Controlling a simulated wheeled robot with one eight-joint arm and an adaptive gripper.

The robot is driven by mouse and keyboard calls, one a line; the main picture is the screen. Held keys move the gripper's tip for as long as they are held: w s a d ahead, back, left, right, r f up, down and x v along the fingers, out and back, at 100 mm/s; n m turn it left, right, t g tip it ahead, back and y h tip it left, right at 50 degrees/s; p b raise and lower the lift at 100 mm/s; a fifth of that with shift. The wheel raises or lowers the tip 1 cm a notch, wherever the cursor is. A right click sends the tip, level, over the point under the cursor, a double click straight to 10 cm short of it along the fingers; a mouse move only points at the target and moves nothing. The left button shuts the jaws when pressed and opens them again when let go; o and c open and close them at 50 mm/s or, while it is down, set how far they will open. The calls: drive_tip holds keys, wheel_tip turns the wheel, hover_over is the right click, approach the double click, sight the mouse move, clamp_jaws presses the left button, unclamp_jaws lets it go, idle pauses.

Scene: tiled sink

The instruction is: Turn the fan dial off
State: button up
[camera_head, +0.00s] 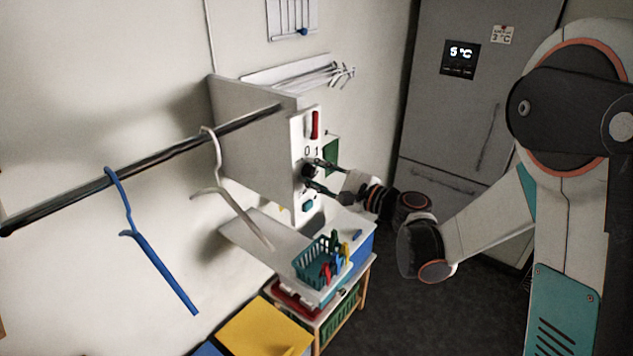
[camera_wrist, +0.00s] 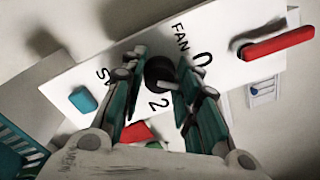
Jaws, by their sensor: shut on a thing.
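The black fan dial (camera_wrist: 160,72) sits on a white panel (camera_wrist: 110,72) beside the letters FAN and the numerals 0 and 2. My gripper (camera_wrist: 162,62) has one finger on each side of the dial and is shut on it. In the head view my gripper (camera_head: 312,172) reaches the panel (camera_head: 296,134) from the right, and the dial (camera_head: 307,171) shows small and dark between the fingertips. The fingers and the small size hide which numeral the dial points to.
A red lever (camera_head: 315,124) is above the dial and a teal button (camera_head: 308,205) below it. A teal basket (camera_head: 311,268) with coloured pegs stands under the panel. A rail (camera_head: 150,158) with a blue hanger (camera_head: 155,262) and a white hanger (camera_head: 232,205) is at left.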

drive_tip(key=n+b, duration=0.2)
drive_tip(key=n, duration=0.2)
drive_tip(key=shift+f+b, duration=0.2)
drive_tip(key=shift+b, duration=0.15)
drive_tip(key=shift+n+b, duration=0.7)
drive_tip(key=shift+n, duration=1)
drive_tip(key=o, duration=1.1)
drive_tip(key=v, duration=1.2)
drive_tip(key=shift+s, duration=0.1)
